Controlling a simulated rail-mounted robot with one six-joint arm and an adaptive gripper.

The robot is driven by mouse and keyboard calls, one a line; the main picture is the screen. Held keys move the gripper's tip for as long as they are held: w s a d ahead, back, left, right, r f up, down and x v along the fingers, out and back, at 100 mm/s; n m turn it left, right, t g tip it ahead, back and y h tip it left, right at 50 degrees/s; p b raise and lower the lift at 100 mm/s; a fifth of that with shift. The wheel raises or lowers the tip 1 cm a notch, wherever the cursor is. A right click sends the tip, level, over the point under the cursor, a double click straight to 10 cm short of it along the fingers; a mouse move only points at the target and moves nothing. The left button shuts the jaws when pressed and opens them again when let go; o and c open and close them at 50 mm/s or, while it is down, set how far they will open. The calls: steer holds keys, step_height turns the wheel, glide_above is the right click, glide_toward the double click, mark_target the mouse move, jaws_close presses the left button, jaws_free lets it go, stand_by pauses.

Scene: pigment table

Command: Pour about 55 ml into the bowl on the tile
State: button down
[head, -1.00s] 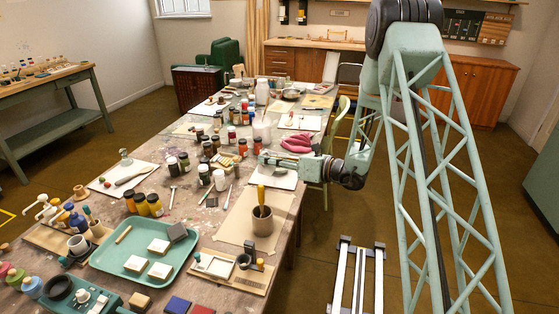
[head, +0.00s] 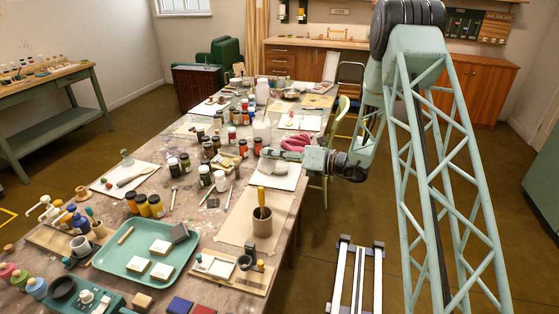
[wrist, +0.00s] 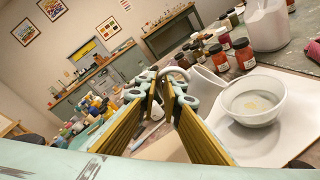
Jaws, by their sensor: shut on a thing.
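In the wrist view a white bowl (wrist: 253,98) stands on a white tile (wrist: 285,135) at the right, with a pale, slightly yellowish patch inside. My gripper (wrist: 166,88) is left of the bowl, its yellow fingers shut on a pale vessel (wrist: 206,86). The vessel looks tilted, close to the bowl's left rim; the fingers hide part of it, and I cannot tell whether liquid is flowing. In the head view my gripper (head: 278,156) is above the tile (head: 284,180) at the table's right side; the bowl is hard to make out there.
A large white jug (wrist: 267,25) and several dark-lidded jars (wrist: 242,54) stand behind the bowl. A pink cloth (head: 297,142) lies behind my gripper. A brown pot (head: 262,222) with a yellow-handled tool stands in front, and a green tray (head: 145,250) lies front left.

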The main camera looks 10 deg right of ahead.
steer(key=shift+w+d+m+p, duration=0.25)
steer(key=shift+m+p, duration=0.25)
steer(key=shift+w+d+r+m, duration=0.1)
steer(key=shift+w+r+m, duration=0.05)
steer(key=shift+m, duration=0.15)
steer(key=shift+w+d+r+m+y+p, duration=0.3)
steer(key=shift+r+m+p, duration=0.2)
steer(key=shift+p, duration=0.4)
stand_by(1.0)
steer(key=shift+w+d+r+m+p, duration=0.15)
steer(key=shift+w+d+m+p, duration=0.35)
steer(key=shift+p, duration=0.35)
steer(key=s+a+f+n+b, duration=0.1)
steer(key=b, duration=0.1)
steer(key=shift+s+a+f+b, duration=0.1)
steer(key=shift+s+a+b, duration=0.05)
steer(key=shift+b, duration=0.15)
steer(key=shift+s+a+f+n+b, duration=0.3)
steer(key=shift+f+n+b, duration=0.1)
steer(key=shift+n+b, duration=0.3)
steer(key=shift+s+a+r+n+h+b, duration=0.2)
steer(key=shift+s+n+h+b, duration=0.15)
steer(key=shift+n, duration=0.25)
